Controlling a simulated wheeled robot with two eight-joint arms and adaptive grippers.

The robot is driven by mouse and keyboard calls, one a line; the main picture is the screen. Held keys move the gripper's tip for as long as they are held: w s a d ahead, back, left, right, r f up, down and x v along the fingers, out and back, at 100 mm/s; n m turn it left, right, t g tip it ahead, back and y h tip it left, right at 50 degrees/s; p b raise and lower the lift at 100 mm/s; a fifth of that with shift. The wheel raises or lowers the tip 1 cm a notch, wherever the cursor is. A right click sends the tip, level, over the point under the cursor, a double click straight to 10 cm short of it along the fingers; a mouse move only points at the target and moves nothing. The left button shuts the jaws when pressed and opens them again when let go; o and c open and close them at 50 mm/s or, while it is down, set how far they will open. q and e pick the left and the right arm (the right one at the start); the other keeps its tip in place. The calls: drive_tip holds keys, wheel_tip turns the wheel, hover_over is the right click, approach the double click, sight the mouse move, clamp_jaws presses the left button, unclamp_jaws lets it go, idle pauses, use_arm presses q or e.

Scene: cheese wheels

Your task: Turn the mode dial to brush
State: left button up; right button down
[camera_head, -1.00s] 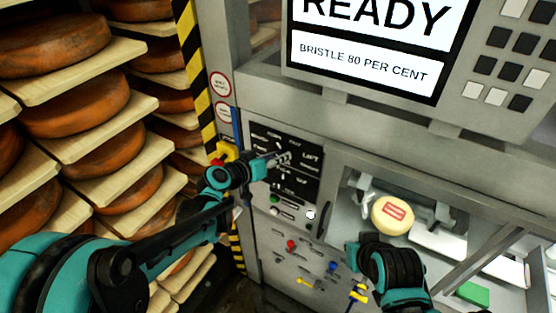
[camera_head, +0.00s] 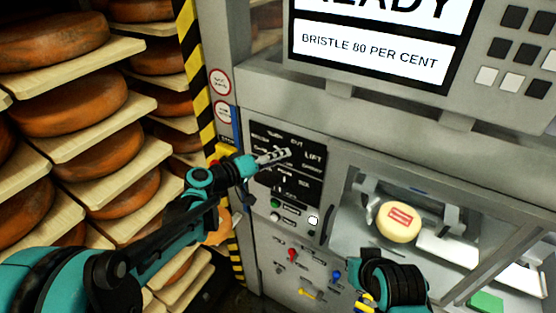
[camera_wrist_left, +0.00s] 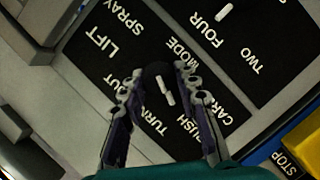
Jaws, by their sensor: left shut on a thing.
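The mode dial (camera_wrist_left: 158,76) is a dark round knob with a white pointer mark on a black panel. In the left wrist view, words around it read LIFT, SPRAY, OUT, TURN and CARRY; a partly covered word ends in "ISH" or "USH". The pointer's lower end lies between TURN and that word; I cannot tell which end indicates. My left gripper (camera_wrist_left: 158,84) is shut on the dial, one finger on each side. In the head view, the left gripper (camera_head: 286,155) reaches the upper part of the black panel (camera_head: 290,184) and hides the dial. My right wrist shows lower right; its fingers are hidden.
A second dial (camera_wrist_left: 224,12) has FOUR and TWO beside it. The screen (camera_head: 370,50) reads BRISTLE 80 PER CENT. Buttons and coloured levers sit below the panel. A cheese wheel (camera_head: 398,222) lies inside the machine at right. Shelves of cheese wheels stand close at left.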

idle(0.3)
use_arm(q)
drive_tip(key=o, duration=1.1)
drive_tip(key=shift+o, duration=0.2)
drive_tip(key=v, duration=1.2)
